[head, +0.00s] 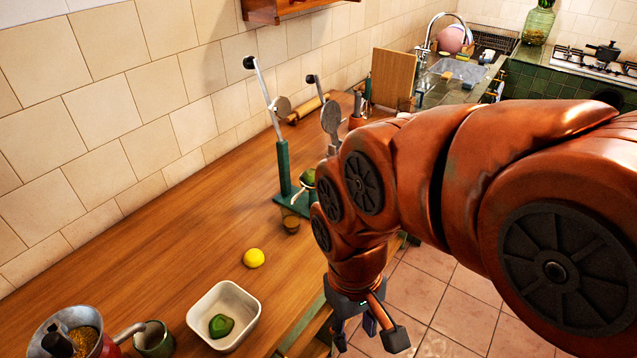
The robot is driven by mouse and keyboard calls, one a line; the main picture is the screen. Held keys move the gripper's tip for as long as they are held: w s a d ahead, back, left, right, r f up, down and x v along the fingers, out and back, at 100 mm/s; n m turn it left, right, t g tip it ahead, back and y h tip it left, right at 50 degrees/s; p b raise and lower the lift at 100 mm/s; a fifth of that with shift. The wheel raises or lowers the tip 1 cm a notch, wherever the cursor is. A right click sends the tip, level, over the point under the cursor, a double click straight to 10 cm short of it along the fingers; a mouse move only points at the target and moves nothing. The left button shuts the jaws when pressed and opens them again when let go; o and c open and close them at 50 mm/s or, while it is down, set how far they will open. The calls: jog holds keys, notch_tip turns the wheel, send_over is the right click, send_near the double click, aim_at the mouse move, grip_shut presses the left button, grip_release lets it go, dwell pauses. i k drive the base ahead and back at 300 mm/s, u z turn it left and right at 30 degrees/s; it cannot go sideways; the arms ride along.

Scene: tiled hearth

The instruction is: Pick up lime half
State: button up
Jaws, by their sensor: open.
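A green piece (221,325), which looks like a cut lime, lies in a white square bowl (250,312) at the front of the wooden counter. Another small green thing (308,178) sits at the green lever press (283,170), partly hidden by my arm; I cannot tell whether it is a lime half. My gripper (368,338) is open and points down at the bottom of the picture, right of the counter edge and over the floor. It is apart from the bowl and the press. Nothing shows between its fingers.
A yellow lemon (254,257) lies on the counter (175,250) behind the bowl. A green cup (154,340) and a red-and-metal grinder (75,335) stand front left. The counter's left middle is clear.

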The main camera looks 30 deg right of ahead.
aim_at(309, 174)
jog(key=z, duration=0.45)
jog(key=k, duration=0.15)
jog(key=u, duration=1)
jog(key=i, duration=0.3)
jog(key=z, duration=1.15)
jog(key=k, duration=1.15)
jog(key=u, duration=0.8)
jog(key=i, duration=0.9)
jog(key=z, duration=0.3)
